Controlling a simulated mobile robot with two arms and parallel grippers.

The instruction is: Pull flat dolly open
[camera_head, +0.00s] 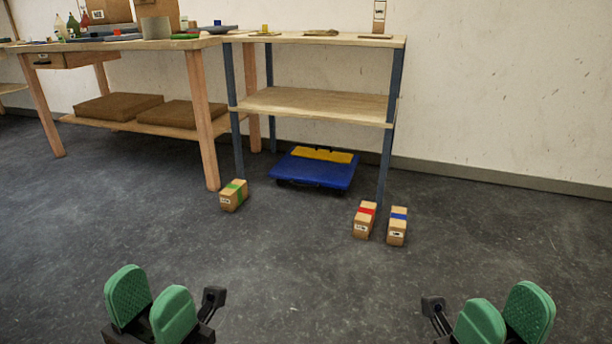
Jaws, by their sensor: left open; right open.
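The flat dolly (314,174) is a low blue platform on the floor under the shelf unit, between its front legs. A yellow piece (323,155) lies along its back part. Its wheels are mostly in shadow. My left gripper (150,308) is open and empty at the lower left, with green finger pads. My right gripper (503,318) is open and empty at the lower right. Both grippers are well in front of the dolly and apart from it.
A box with a green band (233,195) stands left of the dolly. Boxes with a red band (364,220) and a blue band (397,226) stand at front right. The shelf unit (315,105) stands over the dolly; a workbench (130,45) is at left. The floor between is clear.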

